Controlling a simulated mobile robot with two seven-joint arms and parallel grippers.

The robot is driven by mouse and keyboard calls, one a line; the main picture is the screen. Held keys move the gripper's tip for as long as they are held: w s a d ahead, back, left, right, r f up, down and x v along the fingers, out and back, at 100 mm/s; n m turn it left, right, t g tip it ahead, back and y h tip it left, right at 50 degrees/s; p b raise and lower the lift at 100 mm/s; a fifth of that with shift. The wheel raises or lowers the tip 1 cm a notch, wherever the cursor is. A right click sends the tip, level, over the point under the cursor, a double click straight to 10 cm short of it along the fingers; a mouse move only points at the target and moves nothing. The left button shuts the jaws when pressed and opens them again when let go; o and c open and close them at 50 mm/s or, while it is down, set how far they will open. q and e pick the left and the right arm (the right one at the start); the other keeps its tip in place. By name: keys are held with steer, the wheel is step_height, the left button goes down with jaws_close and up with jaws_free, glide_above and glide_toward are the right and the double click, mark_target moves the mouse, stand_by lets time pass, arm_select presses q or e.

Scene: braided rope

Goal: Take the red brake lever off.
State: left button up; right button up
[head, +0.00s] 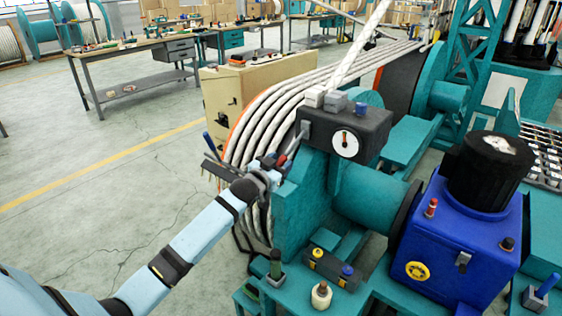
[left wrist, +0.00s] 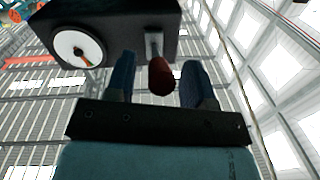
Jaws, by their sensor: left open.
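The red brake lever (left wrist: 160,77) shows in the left wrist view. Its red grip hangs from a grey mount on the dark box with the round dial (head: 372,128). In the head view the lever (head: 293,149) is small and sits at the box's left side. My left gripper (head: 280,160) is at the lever. In the left wrist view its two blue fingers (left wrist: 159,82) stand on either side of the red grip, open, with gaps visible on both sides. The fingers partly hide the lever in the head view. My right gripper is not in view.
The dark box sits on the teal machine frame (head: 300,205). Thick white strands (head: 262,125) curve close behind my left gripper. A blue motor housing (head: 455,240) stands at the right. The floor (head: 110,180) to the left is open.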

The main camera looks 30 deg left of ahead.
arm_select(q)
steer(key=shift+w, duration=0.45)
steer(key=shift+c, duration=0.3)
